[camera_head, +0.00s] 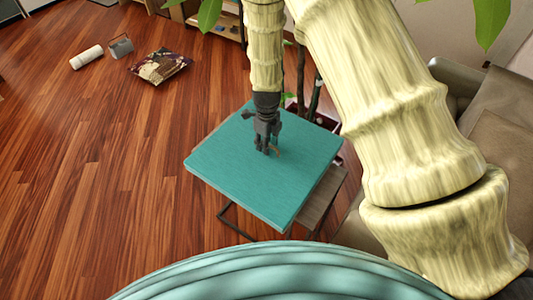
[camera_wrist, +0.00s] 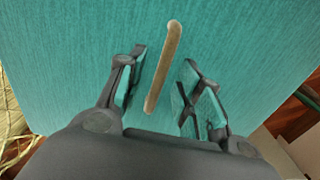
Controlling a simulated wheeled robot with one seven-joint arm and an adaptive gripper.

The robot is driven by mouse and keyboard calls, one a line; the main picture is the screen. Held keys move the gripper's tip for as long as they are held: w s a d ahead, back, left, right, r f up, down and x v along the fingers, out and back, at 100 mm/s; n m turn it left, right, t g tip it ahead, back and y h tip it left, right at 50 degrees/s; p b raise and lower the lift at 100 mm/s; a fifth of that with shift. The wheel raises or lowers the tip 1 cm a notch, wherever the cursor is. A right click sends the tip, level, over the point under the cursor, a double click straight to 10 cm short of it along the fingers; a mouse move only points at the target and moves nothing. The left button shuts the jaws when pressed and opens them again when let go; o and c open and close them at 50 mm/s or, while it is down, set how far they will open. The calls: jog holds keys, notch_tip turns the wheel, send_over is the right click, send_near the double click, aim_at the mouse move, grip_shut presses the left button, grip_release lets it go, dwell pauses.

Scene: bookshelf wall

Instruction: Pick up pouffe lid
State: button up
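The pouffe lid (camera_head: 235,170) is a flat teal square panel. In the head view it lies above a small side table with a dark metal frame. It fills most of the wrist view (camera_wrist: 70,50), where a tan bar-shaped handle (camera_wrist: 165,65) stands out on it. My gripper (camera_head: 268,150) is over the lid, pointing down. In the wrist view my gripper (camera_wrist: 160,90) is open, with one finger on each side of the handle's near end. Both fingers look apart from the handle. In the head view my gripper mostly hides the handle.
A wooden side table (camera_head: 322,200) shows under the lid's right edge. A brown sofa (camera_head: 495,115) stands at the right. A patterned cushion (camera_head: 160,66), a white roll (camera_head: 87,56) and a small grey box (camera_head: 121,46) lie on the floor at upper left. The wooden floor (camera_head: 90,180) at left is clear.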

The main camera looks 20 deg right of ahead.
jog(key=shift+f, duration=0.5)
grip_shut()
jog(key=shift+r, duration=0.15)
